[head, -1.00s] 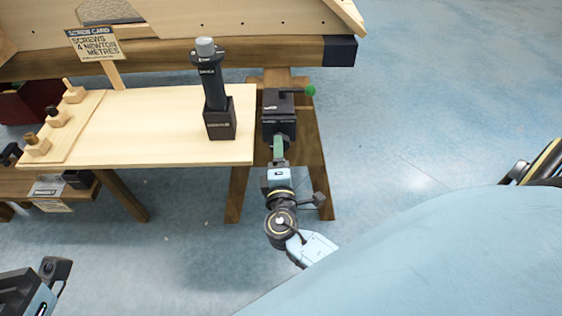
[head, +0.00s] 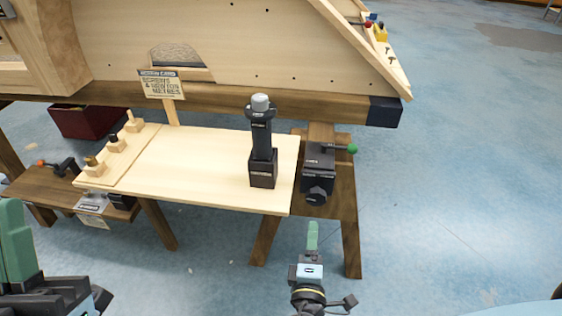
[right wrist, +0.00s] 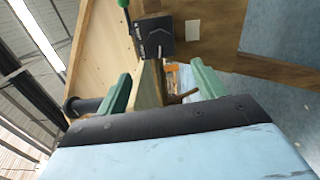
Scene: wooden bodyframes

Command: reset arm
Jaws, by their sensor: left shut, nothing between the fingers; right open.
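My right gripper (head: 312,236) is below the black clamp in the head view, seen edge-on. In the right wrist view its two green fingers (right wrist: 163,86) stand wide apart with nothing held between them. My left gripper (head: 16,245) is at the lower left edge of the head view, its green fingers pointing up and together, empty. The black clamp with a green knob (head: 318,172) is on the wooden trestle, apart from my right gripper. It shows above the fingers in the right wrist view (right wrist: 154,38).
A screw card sign (head: 161,85) and several small pegs are at left. A lower wooden shelf (head: 45,188) is near my left gripper. The blue floor at right is open.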

